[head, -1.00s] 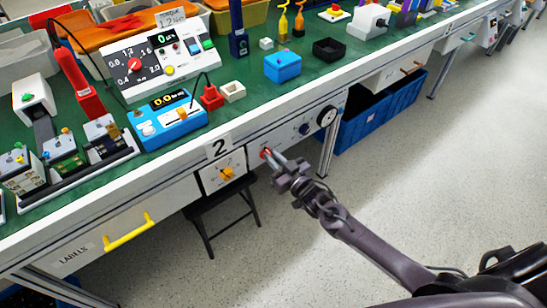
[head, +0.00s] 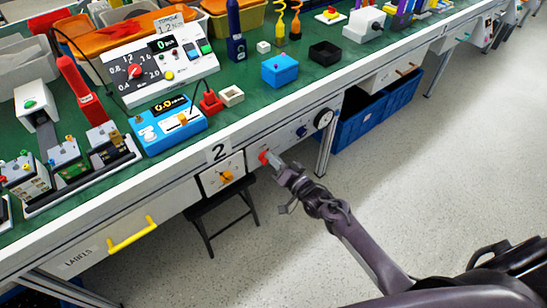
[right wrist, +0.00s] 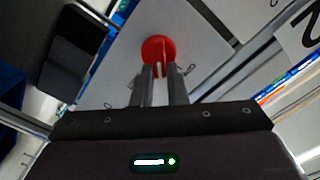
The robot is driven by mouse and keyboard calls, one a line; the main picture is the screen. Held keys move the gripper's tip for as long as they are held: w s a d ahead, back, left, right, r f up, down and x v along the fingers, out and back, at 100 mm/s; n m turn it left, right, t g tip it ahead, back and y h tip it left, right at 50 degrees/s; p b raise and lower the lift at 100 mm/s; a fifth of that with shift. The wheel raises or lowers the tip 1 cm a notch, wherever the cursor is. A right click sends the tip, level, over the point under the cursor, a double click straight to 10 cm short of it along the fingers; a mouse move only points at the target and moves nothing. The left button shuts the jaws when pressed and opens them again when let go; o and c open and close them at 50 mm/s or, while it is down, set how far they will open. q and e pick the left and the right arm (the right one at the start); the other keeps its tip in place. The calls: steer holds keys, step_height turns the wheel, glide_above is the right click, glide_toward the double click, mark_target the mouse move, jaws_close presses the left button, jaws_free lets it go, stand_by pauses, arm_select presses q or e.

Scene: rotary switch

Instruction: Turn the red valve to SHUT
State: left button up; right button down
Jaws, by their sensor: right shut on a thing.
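The red valve (head: 264,157) is a round knob on the white front panel of the bench, just right of the "2" label. In the right wrist view the red valve (right wrist: 158,48) shows as a red disc with a raised grip bar. My right gripper (head: 272,160) reaches it from the lower right. In the right wrist view my right gripper (right wrist: 160,70) has its two fingers shut on the valve's grip bar. The markings around the valve are too small to read. My left gripper is not in view.
An orange knob (head: 227,177) sits on a white plate left of the valve. A blue knob (head: 302,131) and a round gauge (head: 323,118) are to the right. A black stool (head: 208,215) stands below. The floor in front is clear.

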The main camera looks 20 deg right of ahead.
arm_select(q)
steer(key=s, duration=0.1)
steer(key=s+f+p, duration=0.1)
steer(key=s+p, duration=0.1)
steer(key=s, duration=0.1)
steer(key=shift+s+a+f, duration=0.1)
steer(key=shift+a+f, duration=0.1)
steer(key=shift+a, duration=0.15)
arm_select(e)
steer(key=m, duration=0.5)
steer(key=f+m, duration=0.1)
steer(key=m, duration=0.2)
steer(key=shift+d+m, duration=0.2)
steer(key=shift+m, duration=0.1)
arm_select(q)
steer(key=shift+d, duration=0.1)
arm_select(e)
steer(key=shift+f, duration=0.1)
